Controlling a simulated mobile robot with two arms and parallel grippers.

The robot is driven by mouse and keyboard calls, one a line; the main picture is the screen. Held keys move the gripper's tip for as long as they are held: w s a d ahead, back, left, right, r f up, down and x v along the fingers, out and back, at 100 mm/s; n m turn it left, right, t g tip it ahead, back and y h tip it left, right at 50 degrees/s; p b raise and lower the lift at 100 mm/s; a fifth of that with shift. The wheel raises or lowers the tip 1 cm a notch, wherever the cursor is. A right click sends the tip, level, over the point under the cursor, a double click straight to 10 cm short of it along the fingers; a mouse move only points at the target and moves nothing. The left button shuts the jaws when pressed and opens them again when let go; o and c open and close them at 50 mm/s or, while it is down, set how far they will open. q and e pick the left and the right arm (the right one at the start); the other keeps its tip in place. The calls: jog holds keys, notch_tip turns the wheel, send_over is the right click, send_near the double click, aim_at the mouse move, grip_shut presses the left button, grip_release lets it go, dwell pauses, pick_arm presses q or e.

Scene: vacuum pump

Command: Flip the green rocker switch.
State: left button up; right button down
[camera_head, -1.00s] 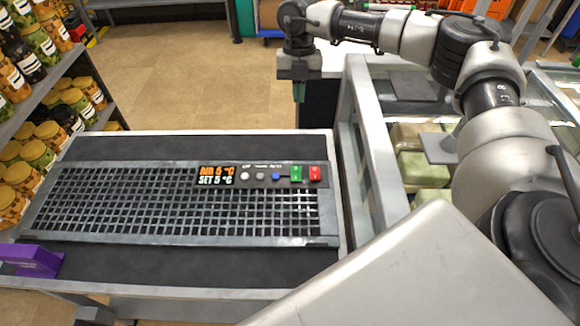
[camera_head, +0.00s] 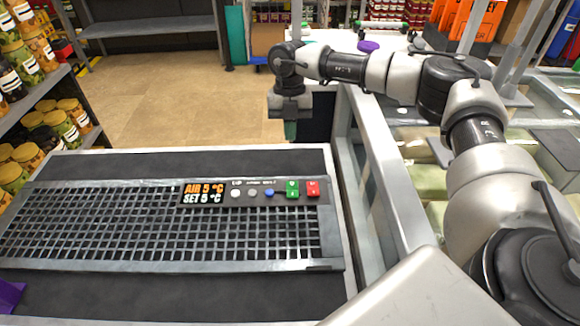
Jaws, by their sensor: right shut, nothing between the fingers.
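The green rocker switch (camera_head: 292,189) sits on the control panel strip at the right end of the black grille, just left of a red switch (camera_head: 313,188). My right gripper (camera_head: 290,128) points down beyond the panel's far edge, above and behind the green switch in the picture. It is shut and empty, apart from the switch. Its fingertips show only as a small dark green shape against the dark background. My left gripper is not in view.
A metal-framed glass case (camera_head: 375,165) stands right of the panel. A shelf of jars (camera_head: 50,125) is at left. The dark panel top behind the grille is clear.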

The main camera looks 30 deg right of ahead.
aim_at(290, 186)
jog(key=x, duration=0.4)
jog(key=p+x, duration=0.1)
jog(key=x, duration=0.3)
jog(key=w+x, duration=0.1)
jog(key=x, duration=0.3)
jog(key=shift+s+d+f+p, duration=0.1)
jog(key=shift+d+f+p, duration=0.15)
jog(key=shift+f+p, duration=0.25)
jog(key=shift+f, duration=0.55)
